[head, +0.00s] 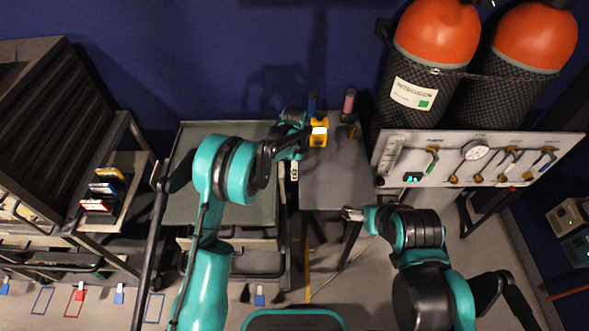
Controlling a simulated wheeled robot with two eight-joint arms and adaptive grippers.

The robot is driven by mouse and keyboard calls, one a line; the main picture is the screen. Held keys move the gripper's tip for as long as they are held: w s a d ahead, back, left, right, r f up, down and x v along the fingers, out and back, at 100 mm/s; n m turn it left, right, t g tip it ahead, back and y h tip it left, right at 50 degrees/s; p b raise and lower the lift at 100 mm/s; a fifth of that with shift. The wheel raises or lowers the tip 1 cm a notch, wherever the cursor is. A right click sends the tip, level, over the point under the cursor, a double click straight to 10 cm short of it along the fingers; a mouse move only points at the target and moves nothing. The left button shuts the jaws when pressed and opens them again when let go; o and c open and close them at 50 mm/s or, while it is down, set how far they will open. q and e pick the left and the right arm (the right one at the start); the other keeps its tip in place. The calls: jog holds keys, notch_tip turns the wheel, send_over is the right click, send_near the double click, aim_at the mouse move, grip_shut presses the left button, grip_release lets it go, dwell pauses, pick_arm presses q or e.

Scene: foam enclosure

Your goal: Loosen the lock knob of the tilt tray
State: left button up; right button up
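A flat grey-green tray (185,207) in a dark frame lies left of centre; I take it for the tilt tray, but I cannot be sure. Its lock knob cannot be made out clearly, and my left arm covers part of the tray. My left gripper (294,168) is at the tray's right edge, beside the grey table. My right gripper (347,213) is over the floor in front of the grey table, apart from the tray. Its finger state is unclear.
The grey table (335,185) holds a yellow device (318,132) and a red-topped tool (349,102). Two orange-topped gas cylinders (437,35) and a valve panel (480,158) stand right. A rack (122,195) with coloured items is left. Floor shows at lower right.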

pick_arm(q)
jog(key=shift+s+t, duration=0.1)
jog(key=shift+t, duration=0.2)
jog(key=t+b, duration=0.1)
jog(key=t, duration=0.1)
jog(key=shift+s+f+t+b, duration=0.15)
jog(key=shift+s+t+b, duration=0.15)
jog(key=shift+b, duration=0.1)
jog(key=t+b, duration=0.2)
jog(key=shift+s+f+t, duration=0.15)
jog(key=shift+t, duration=0.25)
jog(key=shift+s+t+b, duration=0.1)
jog(key=shift+t+b, duration=0.7)
jog(key=shift+b, duration=0.15)
jog(key=o, duration=1.2)
jog(key=shift+c, duration=0.2)
jog(key=v, duration=1.2)
